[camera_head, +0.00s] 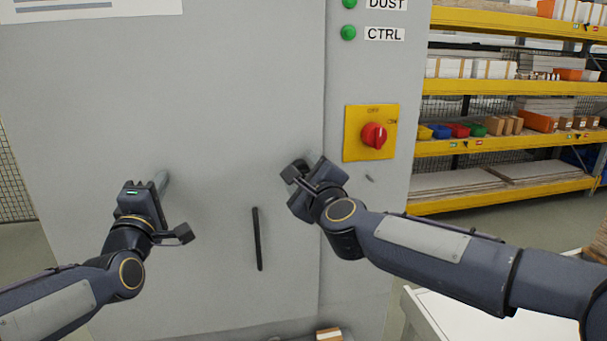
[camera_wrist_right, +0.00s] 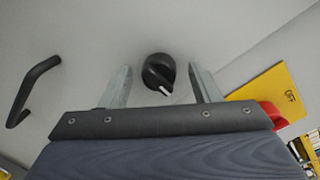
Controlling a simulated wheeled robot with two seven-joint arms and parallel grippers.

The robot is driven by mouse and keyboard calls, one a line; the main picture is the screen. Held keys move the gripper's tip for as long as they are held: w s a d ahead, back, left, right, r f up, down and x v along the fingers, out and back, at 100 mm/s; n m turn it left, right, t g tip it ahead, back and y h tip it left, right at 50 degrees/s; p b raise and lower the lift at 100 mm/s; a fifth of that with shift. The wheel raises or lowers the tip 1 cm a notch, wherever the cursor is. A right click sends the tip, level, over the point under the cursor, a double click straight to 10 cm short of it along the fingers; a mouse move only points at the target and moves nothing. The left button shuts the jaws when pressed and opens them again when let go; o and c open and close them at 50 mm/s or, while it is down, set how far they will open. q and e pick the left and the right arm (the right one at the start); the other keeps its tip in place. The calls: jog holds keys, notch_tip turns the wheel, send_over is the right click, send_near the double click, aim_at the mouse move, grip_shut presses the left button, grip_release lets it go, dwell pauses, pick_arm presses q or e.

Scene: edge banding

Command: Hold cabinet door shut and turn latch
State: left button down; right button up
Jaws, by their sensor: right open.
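The grey cabinet door (camera_head: 215,120) fills the left and middle of the head view and looks flush with the frame. The latch (camera_wrist_right: 158,73) is a round black knob with a white mark pointing down and slightly right in the right wrist view. My right gripper (camera_wrist_right: 160,85) is open, with one finger on each side of the knob, apart from it. In the head view my right gripper (camera_head: 313,158) hides the latch. My left gripper (camera_head: 163,181) is at the door's left part, fingers towards its face; contact and finger gap are unclear.
A black bar handle (camera_head: 257,238) sits on the door between my grippers. A red rotary switch (camera_head: 374,135) on a yellow plate (camera_head: 353,151) is just right of my right gripper. Yellow shelving (camera_head: 500,146) stands behind at the right. A white surface (camera_head: 470,322) is at the lower right.

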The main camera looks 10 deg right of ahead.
jog(key=c, duration=1)
